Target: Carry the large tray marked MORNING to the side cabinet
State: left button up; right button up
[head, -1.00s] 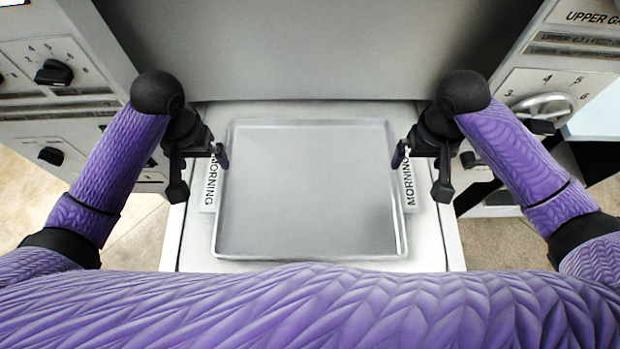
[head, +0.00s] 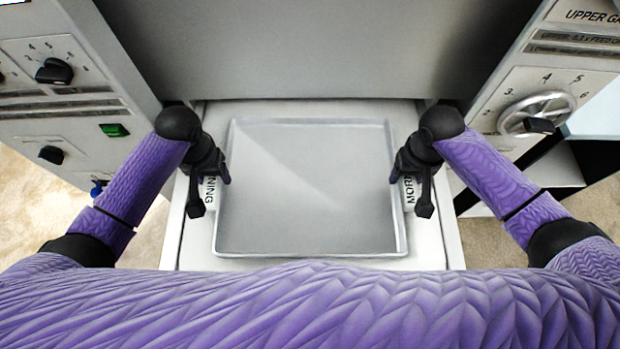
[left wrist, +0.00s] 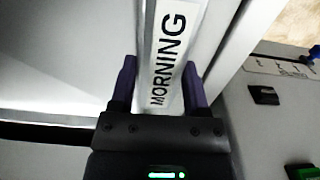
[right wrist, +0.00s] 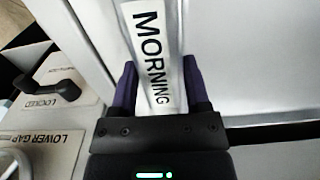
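The large grey metal tray (head: 310,190) lies flat on the white bed of the machine. A white strip marked MORNING runs along each side of it, partly hidden by my grippers in the head view. My left gripper (head: 213,178) is at the tray's left side; in the left wrist view its purple fingers (left wrist: 160,85) stand open on either side of the left MORNING strip (left wrist: 172,50). My right gripper (head: 408,178) is at the right side; its fingers (right wrist: 158,85) stand open around the right strip (right wrist: 150,45). I cannot tell whether any finger touches.
A grey machine wall (head: 310,50) stands right behind the tray. Control panels with knobs flank it: a left black knob (head: 54,72) and a right dial (head: 537,115). A dark open shelf (head: 550,175) is at the right. Floor shows on both sides.

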pick_arm(q)
grip_shut()
pick_arm(e)
grip_shut()
